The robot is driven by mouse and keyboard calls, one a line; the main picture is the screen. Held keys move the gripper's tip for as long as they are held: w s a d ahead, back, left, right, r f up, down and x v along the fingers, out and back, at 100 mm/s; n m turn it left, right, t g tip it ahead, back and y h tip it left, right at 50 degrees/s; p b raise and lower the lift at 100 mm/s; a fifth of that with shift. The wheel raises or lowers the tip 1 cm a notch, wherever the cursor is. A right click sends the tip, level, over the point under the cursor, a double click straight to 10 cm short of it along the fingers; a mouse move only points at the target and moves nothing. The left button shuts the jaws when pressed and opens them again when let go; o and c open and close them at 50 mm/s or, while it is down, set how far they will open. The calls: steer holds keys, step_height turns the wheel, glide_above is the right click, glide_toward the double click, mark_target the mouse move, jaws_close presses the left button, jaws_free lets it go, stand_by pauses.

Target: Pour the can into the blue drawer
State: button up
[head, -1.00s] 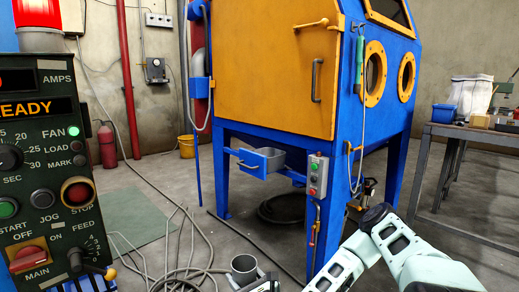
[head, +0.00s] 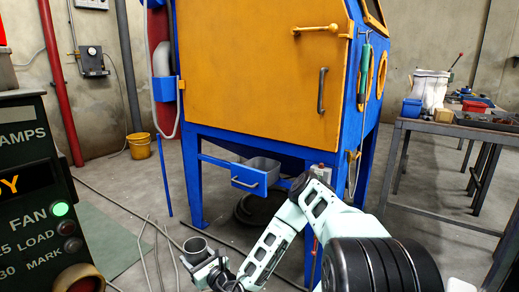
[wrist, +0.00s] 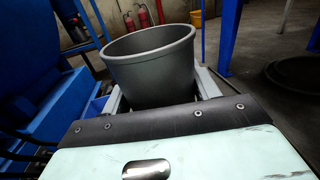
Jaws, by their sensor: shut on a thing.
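The can (head: 195,248) is a grey, open-topped cylinder at the lower left of the head view. It also fills the middle of the wrist view (wrist: 155,68), looking roughly upright. My gripper (head: 208,268) is shut on it. The can's contents cannot be seen. The blue drawer (head: 249,180) sticks out under the orange-doored blue cabinet, open at the top with a grey inside and a front handle. The can is in front of the drawer and to its left in the head view, apart from it.
The blaster cabinet (head: 262,75) stands on blue legs at the back. A control panel (head: 40,200) is at the left. Hoses lie on the floor near the can. A yellow bucket (head: 139,147) is at back left, a workbench (head: 450,130) at right.

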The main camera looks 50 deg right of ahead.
steer(key=w+d+r+m+h+p, duration=0.1)
steer(key=w+d+r+h+p, duration=0.1)
steer(key=d+r+p, duration=1.1)
steer(key=w+d+r+m+g+h+p, duration=0.1)
steer(key=w+d+r+p, duration=0.4)
steer(key=d+r+p, duration=0.7)
steer(key=shift+d+r+m+h+p, duration=0.35)
steer(key=shift+r+m+h+p, duration=0.25)
steer(key=shift+r+h+p, duration=0.5)
steer(key=shift+d+f+m, duration=0.1)
steer(key=shift+f+m, duration=0.05)
steer(key=shift+m, duration=0.15)
